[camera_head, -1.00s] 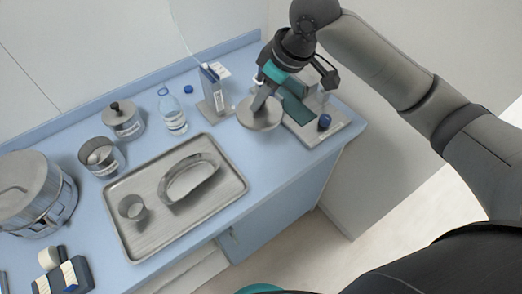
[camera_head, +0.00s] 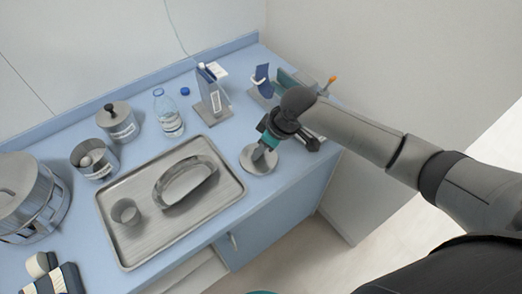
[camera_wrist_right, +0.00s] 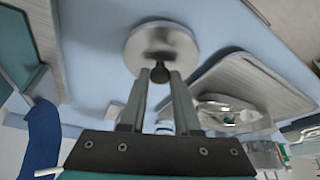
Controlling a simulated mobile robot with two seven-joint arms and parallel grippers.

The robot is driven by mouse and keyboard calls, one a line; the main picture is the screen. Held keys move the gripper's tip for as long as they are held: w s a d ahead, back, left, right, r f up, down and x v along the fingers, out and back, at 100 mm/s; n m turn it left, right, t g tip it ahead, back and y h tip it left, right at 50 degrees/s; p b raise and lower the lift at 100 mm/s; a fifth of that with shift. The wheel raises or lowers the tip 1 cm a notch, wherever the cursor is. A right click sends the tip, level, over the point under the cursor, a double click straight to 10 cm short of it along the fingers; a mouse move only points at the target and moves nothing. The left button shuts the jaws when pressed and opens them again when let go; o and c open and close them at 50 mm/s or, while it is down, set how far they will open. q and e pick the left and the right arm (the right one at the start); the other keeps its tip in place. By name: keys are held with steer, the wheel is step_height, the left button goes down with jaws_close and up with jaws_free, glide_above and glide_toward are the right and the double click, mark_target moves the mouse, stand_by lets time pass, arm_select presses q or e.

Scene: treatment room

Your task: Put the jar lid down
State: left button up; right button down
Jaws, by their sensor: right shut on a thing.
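The jar lid (camera_head: 255,166) is a round steel disc just right of the steel tray, low over the blue counter; I cannot tell whether it touches. My right gripper (camera_head: 266,147) is above it, pointing down. In the right wrist view the fingers (camera_wrist_right: 160,80) are shut on the lid's black knob (camera_wrist_right: 160,73), and the disc (camera_wrist_right: 160,42) is beyond them. An open steel jar (camera_head: 95,160) with a pale round thing inside stands left of the tray. My left gripper is not in view.
The tray (camera_head: 236,190) holds a kidney dish (camera_head: 186,184) and a small cup (camera_head: 125,211). A lidded jar (camera_head: 118,123), a bottle (camera_head: 168,113) and a box in a stand (camera_head: 212,92) stand behind. A large steel pot (camera_head: 25,198) is at left.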

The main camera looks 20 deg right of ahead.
steer(key=shift+f, duration=0.45)
steer(key=shift+f, duration=0.15)
steer(key=c, duration=0.6)
jaws_free()
steer(key=shift+d+r, duration=0.1)
steer(key=shift+r, duration=0.3)
steer(key=p+v, duration=0.2)
steer(key=v, duration=0.9)
steer(key=shift+s+d+r, duration=0.1)
steer(key=shift+s+r, duration=0.1)
